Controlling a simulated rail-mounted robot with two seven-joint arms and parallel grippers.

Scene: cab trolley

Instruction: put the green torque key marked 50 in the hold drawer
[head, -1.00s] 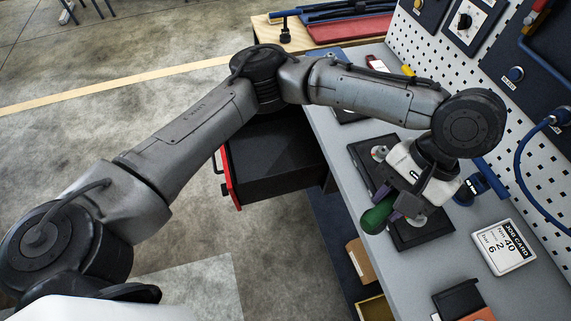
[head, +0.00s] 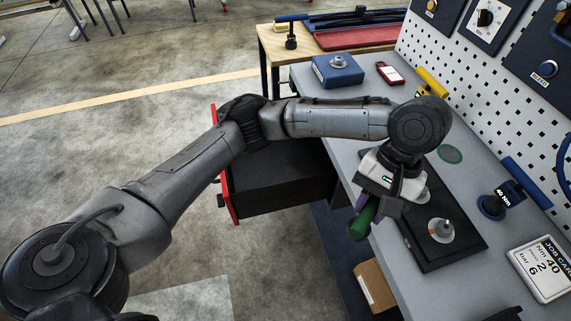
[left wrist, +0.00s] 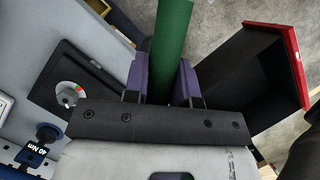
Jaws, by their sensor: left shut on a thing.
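My left gripper (head: 382,204) is shut on the green torque key (head: 362,221), whose thick green handle sticks out past the fingers. The handle hangs near the bench's front edge, beside the black tray; no 50 mark is readable. In the left wrist view the green key (left wrist: 171,45) runs up between the purple fingers (left wrist: 161,82). An open dark drawer (head: 270,178) with a red front lies left of the gripper, partly hidden by my arm. The drawer also shows in the left wrist view (left wrist: 258,75), right of the key. Its label is not visible. My right gripper is not in view.
A black tray (head: 466,252) with a round metal fitting (head: 441,230) lies on the bench. A blue 40 Nm key (head: 492,206), a job card (head: 545,268), a green disc (head: 450,154) and a blue box (head: 338,70) are also there. A cardboard box (head: 374,286) sits below the bench edge.

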